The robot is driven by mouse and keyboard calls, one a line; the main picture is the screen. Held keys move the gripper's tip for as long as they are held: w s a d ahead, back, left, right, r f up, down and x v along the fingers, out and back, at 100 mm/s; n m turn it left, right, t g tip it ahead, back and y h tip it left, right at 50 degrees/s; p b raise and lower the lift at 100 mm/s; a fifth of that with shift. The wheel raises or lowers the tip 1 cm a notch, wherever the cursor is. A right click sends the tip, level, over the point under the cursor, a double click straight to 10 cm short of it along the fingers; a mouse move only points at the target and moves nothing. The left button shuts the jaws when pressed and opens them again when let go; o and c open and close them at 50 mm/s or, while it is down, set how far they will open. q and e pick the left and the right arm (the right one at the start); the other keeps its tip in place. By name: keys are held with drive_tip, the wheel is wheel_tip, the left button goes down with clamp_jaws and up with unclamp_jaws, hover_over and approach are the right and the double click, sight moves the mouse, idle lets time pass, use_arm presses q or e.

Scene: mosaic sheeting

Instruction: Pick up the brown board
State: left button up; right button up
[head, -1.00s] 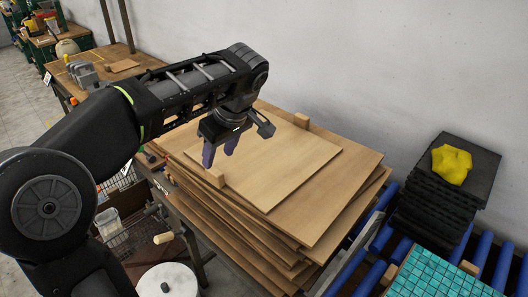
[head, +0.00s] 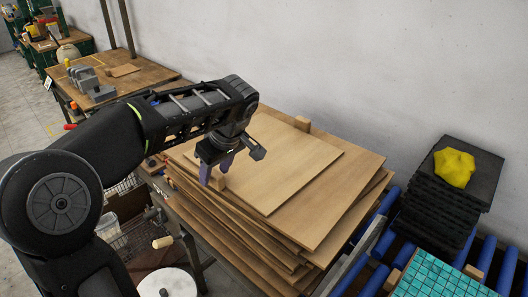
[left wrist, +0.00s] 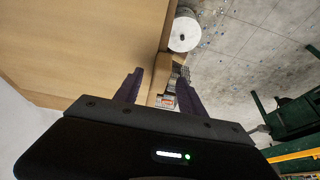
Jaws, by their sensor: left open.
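The brown board (head: 285,172) is a thin, light-brown rectangular sheet lying flat on top of a stack of larger boards (head: 345,200). A small wooden block (head: 220,183) sits by its left edge, and another block (head: 302,123) sits at its far corner. My left gripper (head: 214,176) is open, with its purple fingers pointing down at the near block by the board's left side. In the left wrist view the open fingers (left wrist: 160,78) straddle an edge of the brown sheets. Whether the fingers touch anything cannot be told. My right gripper is not in view.
A white round drum (head: 168,284) and a wire basket (head: 115,225) stand left of the stack. Blue rollers (head: 376,278) run along its right, with black trays (head: 440,200) under a yellow cloth (head: 454,166) and a teal mosaic sheet (head: 435,278). A wall is behind.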

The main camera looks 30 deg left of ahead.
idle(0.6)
use_arm(q)
clamp_jaws()
drive_tip(key=shift+w, duration=0.1)
idle(1.1)
